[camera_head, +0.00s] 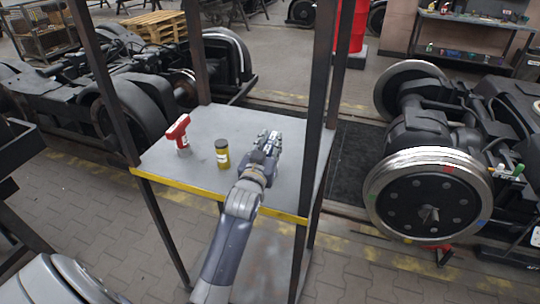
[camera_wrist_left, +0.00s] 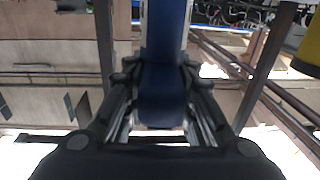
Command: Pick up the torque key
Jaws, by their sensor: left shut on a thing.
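My left gripper (camera_head: 268,143) is above the right part of the grey table top (camera_head: 205,122) in the head view. In the left wrist view its two fingers (camera_wrist_left: 162,95) are closed on either side of a long dark blue thing, which looks like the torque key (camera_wrist_left: 164,55). The key runs up from between the fingers to the top of that view. In the head view it cannot be told apart from the gripper. My right gripper is not in view.
A red tool (camera_head: 178,133) stands at the table's left, with a yellow jar with a dark lid (camera_head: 222,154) between it and my gripper. Dark upright posts (camera_head: 318,100) frame the table. Bogies with large wheels (camera_head: 428,195) stand on both sides.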

